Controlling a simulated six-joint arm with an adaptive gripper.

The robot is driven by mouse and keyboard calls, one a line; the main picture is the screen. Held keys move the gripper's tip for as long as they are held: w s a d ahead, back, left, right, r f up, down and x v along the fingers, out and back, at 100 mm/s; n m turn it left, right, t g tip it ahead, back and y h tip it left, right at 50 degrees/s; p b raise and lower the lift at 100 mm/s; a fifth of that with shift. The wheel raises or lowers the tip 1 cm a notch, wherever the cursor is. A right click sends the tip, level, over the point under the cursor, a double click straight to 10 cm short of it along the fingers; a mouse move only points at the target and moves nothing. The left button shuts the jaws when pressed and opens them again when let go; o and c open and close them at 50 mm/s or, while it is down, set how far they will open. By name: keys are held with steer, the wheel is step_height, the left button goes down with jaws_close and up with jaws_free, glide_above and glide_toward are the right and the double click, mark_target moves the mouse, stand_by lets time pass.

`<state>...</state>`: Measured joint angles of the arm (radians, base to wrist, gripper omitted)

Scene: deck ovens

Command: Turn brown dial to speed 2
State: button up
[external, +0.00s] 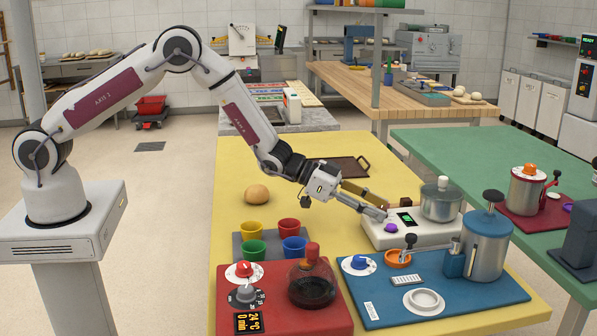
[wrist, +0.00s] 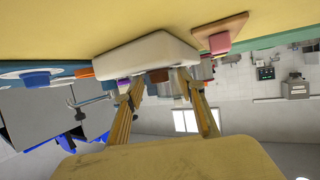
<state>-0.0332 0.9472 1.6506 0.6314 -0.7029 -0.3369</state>
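A white stirrer unit (external: 375,235) stands on the yellow table with a metal pot (external: 441,203), a green display (external: 407,218) and a purple knob (external: 391,228). A small brown block-like part, seemingly the brown dial (external: 406,202), shows at its far left edge; its pointer and speed marks are not readable. In the wrist view the unit (wrist: 140,52) hangs upside down and the brown part (wrist: 158,77) shows between the fingertips. My gripper (external: 384,211) is open at the unit's left end, its fingers apart. Whether they touch the dial I cannot tell.
A blue tray (external: 390,318) with an orange ring knob (external: 397,258) and blue canister (external: 487,245) is in front. A red unit (external: 280,320) with a flask and coloured cups (external: 251,250) lie left. A bun (external: 257,193) and dark tray (external: 345,167) are behind.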

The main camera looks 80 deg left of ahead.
steer(key=shift+c, duration=0.4)
steer(key=c, duration=1)
steer(key=shift+w+a+m+g+h, duration=0.15)
steer(key=shift+m+g+h, duration=0.65)
steer(key=shift+m+h, duration=0.35)
steer(key=shift+w+a+m+g+h, duration=0.1)
steer(key=shift+a+m+g+h, duration=0.05)
steer(key=shift+m+g+h, duration=0.8)
steer(key=shift+w+a+m+g+h, duration=0.1)
steer(key=shift+w+m+g+h, duration=0.05)
steer(key=shift+m+g+h, duration=0.9)
steer(key=shift+w+m+g+h, duration=0.1)
steer(key=shift+m+g+h, duration=0.55)
steer(key=shift+m+g, duration=0.8)
steer(key=o, duration=1.1)
steer(key=shift+t, duration=0.25)
steer(key=shift+a+m, duration=0.1)
steer(key=shift+m, duration=0.2)
steer(key=shift+v, duration=5.9)
